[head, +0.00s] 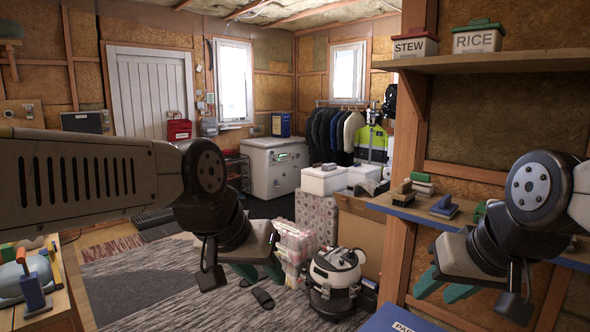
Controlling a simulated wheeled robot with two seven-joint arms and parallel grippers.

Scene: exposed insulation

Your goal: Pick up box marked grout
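I cannot read the word grout on any box here. Two labelled boxes stand on the upper right shelf: one marked STEW (415,47) and one marked RICE (477,41). A blue box (385,320) at the bottom edge carries a label that is cut off after "PA". My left gripper (259,271) hangs left of centre over the rug, its green fingers apart, with nothing seen between them. My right gripper (444,288) is in front of the lower right shelf, above and right of the blue box, its green fingers apart and empty.
The upper shelf (500,64) and the lower shelf (440,222), which holds brushes and small tools, fill the right side. A wooden bench (55,312) with tools is at lower left. The rug (150,285) is mostly clear.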

